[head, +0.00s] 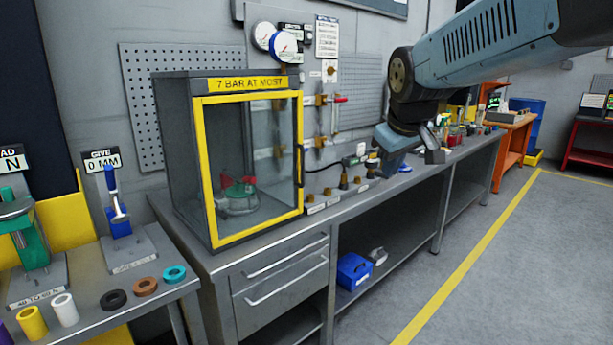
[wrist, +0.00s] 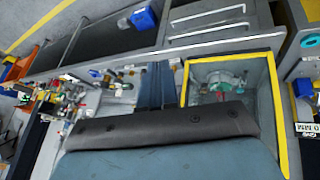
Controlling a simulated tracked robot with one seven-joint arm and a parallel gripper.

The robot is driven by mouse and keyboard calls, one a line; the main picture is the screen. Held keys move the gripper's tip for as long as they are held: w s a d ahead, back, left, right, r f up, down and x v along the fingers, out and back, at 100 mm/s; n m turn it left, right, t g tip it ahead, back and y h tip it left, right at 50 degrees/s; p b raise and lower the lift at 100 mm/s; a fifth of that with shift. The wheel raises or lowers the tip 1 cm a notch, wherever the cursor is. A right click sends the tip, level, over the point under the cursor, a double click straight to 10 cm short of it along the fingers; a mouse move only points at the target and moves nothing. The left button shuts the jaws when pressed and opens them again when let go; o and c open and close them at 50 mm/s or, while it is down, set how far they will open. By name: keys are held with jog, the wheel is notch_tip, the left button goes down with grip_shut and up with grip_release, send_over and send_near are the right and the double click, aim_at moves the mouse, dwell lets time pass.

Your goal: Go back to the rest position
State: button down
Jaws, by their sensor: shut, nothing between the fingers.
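My gripper (head: 388,170) hangs at the end of my blue-grey arm, which reaches in from the upper right in the head view. It is above the long grey workbench (head: 245,258), to the right of the glass cabinet. In the wrist view my gripper (wrist: 156,72) shows as two blue-grey fingers side by side, pointing at the bench. The fingers are shut with nothing between them. In the head view the fingertips are small and hard to make out.
The yellow-framed cabinet (head: 250,221), its door shut, holds a green and red valve actuator (head: 238,197). Gauges (head: 284,46) and fittings line the wall behind. Small fittings stand on the bench near my gripper. The floor (head: 500,270) in front is clear.

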jog(key=s+d+f+m, duration=0.2)
jog(key=s+d+f, duration=0.1)
jog(key=s, duration=0.5)
jog(key=s+d+f+m, duration=0.3)
jog(key=s, duration=0.6)
jog(key=shift+s+d+m+g, duration=0.15)
jog(key=shift+s+m+g, duration=0.1)
jog(key=shift+m+g, duration=0.05)
